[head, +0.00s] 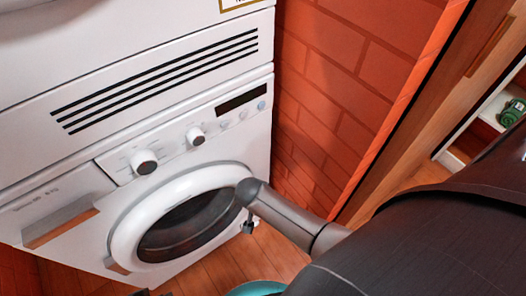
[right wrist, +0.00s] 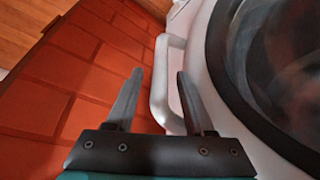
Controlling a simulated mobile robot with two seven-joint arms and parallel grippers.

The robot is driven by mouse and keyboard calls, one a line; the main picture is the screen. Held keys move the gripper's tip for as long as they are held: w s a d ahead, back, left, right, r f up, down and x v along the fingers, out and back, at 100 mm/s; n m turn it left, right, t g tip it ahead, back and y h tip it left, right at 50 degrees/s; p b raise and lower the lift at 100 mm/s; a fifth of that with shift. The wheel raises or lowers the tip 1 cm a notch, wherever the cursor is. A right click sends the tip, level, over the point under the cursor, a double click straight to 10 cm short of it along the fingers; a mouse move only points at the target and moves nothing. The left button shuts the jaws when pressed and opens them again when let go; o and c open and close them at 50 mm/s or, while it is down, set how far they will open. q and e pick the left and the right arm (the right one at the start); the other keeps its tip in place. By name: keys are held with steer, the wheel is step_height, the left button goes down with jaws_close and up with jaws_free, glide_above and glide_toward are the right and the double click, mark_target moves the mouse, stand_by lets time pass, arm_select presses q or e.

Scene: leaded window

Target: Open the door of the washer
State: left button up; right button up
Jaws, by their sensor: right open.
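The white washer (head: 85,256) stands below another white unit in the head view. Its round door (head: 122,232), with a white rim and dark glass, looks shut. The door rim also shows at the right of the right wrist view (right wrist: 200,60). There, a white loop handle (right wrist: 158,92) stands off the rim. My right gripper (right wrist: 160,74) is open, its two fingers pointing at the handle. The handle bar lies between the fingertips in the picture; I cannot tell whether they touch it. In the head view my right arm hides the door's right edge. My left gripper is not in view.
An orange brick wall (head: 335,75) runs close along the washer's right side. Wooden floor (head: 215,268) shows in front. Two knobs (head: 145,162) sit above the door, and a drawer (head: 55,212) is at the left. A shelf with a green object (head: 512,112) is at far right.

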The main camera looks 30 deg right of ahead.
jaws_close()
stand_by(0.4)
stand_by(1.0)
